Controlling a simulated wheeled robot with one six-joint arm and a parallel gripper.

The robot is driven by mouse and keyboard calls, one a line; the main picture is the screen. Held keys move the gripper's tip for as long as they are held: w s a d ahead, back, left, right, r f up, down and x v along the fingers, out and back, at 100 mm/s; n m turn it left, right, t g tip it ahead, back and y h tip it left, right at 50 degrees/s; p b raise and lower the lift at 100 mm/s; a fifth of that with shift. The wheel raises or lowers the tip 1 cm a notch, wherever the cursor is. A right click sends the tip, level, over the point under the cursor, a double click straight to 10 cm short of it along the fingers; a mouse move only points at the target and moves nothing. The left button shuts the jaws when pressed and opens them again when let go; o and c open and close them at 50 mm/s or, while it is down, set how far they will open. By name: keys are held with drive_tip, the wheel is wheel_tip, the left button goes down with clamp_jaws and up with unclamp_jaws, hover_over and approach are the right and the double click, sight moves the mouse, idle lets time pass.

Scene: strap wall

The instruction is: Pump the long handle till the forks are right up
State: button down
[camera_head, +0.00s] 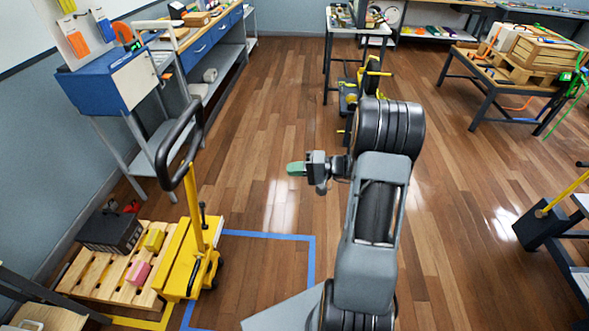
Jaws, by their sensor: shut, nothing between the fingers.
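The yellow pallet truck (181,262) stands at the lower left. Its long handle (194,205) rises upright from it and ends in a black loop grip (178,150). A wooden pallet (83,270) lies to the left of the truck's body; the forks are hidden, so their height cannot be told. My gripper (297,169), with green fingertips, is shut and empty. It points left, to the right of the handle and well apart from it.
A dark crate (111,232), a yellow block (154,240) and a pink block (138,272) sit on the pallet. Blue tape (270,235) marks the floor beside the truck. A blue cabinet (105,88) stands behind the handle. Wooden floor (255,130) ahead is clear.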

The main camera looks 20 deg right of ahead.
drive_tip(key=c, duration=1.8)
unclamp_jaws()
drive_tip(key=o, duration=1)
drive_tip(key=shift+c, duration=0.2)
drive_tip(key=b+v, duration=0.3)
drive_tip(key=v, duration=1)
drive_tip(key=shift+s+d, duration=0.25)
drive_tip(key=shift+d, duration=0.05)
drive_tip(key=shift+r, duration=0.15)
